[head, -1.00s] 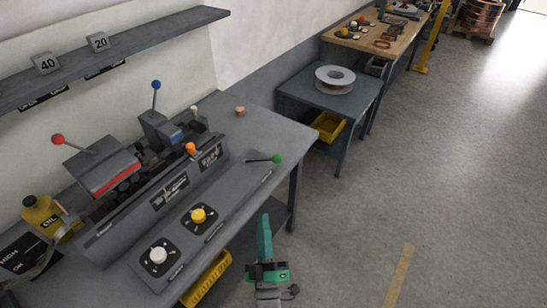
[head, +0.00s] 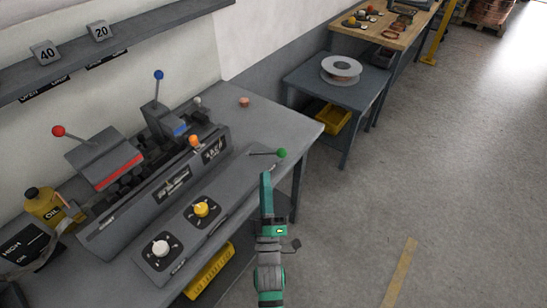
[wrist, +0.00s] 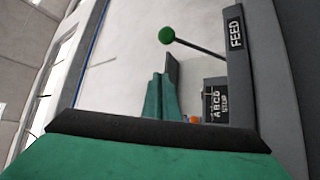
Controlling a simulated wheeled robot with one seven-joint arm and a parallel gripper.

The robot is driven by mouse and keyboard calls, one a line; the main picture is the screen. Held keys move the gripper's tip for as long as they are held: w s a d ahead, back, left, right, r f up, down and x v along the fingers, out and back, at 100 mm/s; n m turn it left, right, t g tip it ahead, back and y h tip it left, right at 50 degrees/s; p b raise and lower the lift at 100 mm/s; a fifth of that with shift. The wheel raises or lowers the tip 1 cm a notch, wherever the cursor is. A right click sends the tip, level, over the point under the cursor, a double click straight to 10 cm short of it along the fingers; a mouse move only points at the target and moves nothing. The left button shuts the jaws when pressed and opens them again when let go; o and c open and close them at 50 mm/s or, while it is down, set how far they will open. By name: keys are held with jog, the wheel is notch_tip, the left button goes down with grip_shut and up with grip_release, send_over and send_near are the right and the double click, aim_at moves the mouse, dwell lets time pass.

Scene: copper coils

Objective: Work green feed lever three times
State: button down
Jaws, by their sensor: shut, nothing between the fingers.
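The feed lever has a green ball knob (head: 282,153) on a thin dark rod, near the right end of the grey machine bench. In the head view the rod lies nearly level and the knob sticks out toward the front edge. The knob also shows in the wrist view (wrist: 166,35), with its rod running to a panel marked FEED (wrist: 236,34). My gripper (head: 265,178) is green and shut, with nothing in it. It is just in front of the bench edge, below the knob in the head view and apart from it.
A white knob (head: 161,248) and a yellow knob (head: 201,208) sit on the bench front. Levers with red (head: 58,131), blue (head: 159,75) and orange (head: 194,141) tips stand behind. A side table (head: 310,85) holds a spool. The floor at right is clear.

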jog(key=a+x, duration=0.1)
jog(key=x, duration=0.8)
jog(key=d+f, duration=0.1)
jog(key=d, duration=0.1)
jog(key=d+f, duration=0.1)
jog(key=d, duration=0.1)
jog(key=shift+f, duration=0.15)
jog(key=shift+s, duration=0.1)
jog(key=shift+f, duration=0.1)
